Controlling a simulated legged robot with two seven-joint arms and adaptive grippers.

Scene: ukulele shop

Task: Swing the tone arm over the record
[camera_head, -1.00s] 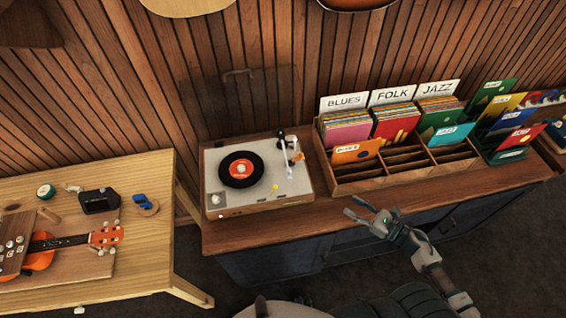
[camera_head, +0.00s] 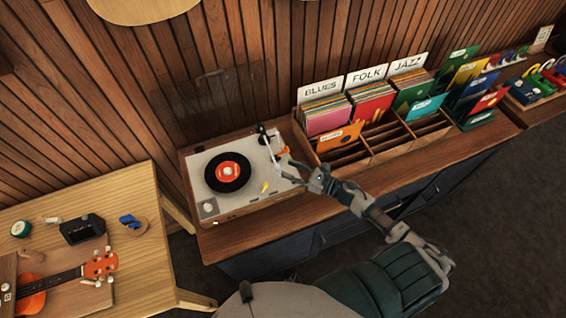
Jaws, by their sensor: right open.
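The turntable (camera_head: 212,211) stands on the wooden cabinet, with a black record (camera_head: 212,184) with a red label on its platter. The white tone arm (camera_head: 270,155) runs along the right side of the deck, clear of the record, from a black pivot at the back right. My right gripper (camera_head: 283,170) is open at the right edge of the turntable, with its fingers close by the front part of the tone arm. I cannot tell whether they touch it. A small yellow piece (camera_head: 265,187) shows on the deck near the fingers. My left gripper is not in view.
A divided wooden record crate (camera_head: 372,152) with several sleeves stands to the right on the cabinet. A raised clear cover (camera_head: 200,105) is behind the turntable. A workbench (camera_head: 145,265) with a ukulele (camera_head: 65,280) and small tools is at the left.

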